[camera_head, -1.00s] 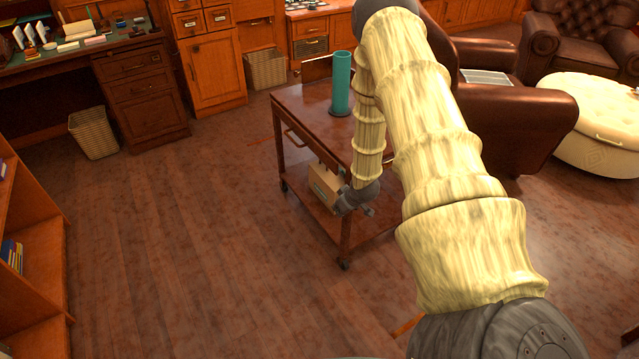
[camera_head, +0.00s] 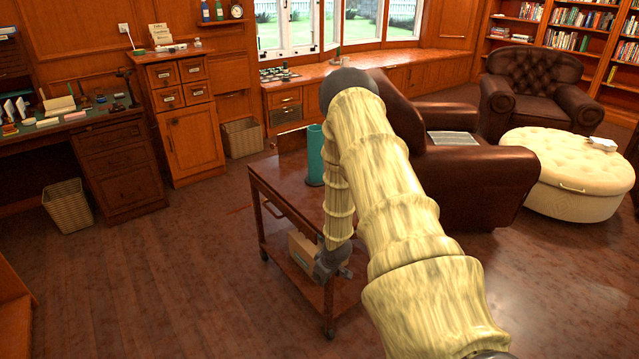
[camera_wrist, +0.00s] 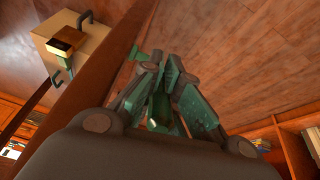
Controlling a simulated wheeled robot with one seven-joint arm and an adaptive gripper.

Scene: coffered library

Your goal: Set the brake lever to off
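The wooden trolley (camera_head: 266,178) stands in the middle of the head view; its dark red-brown side panel (camera_wrist: 105,62) runs across the left of the wrist view. No held object is visible.
A brown armchair (camera_head: 475,185) is close behind, with a cream ottoman (camera_head: 565,175) farther right. Floor at left is open, up to the desk (camera_head: 120,170) and wastebasket (camera_head: 68,207).

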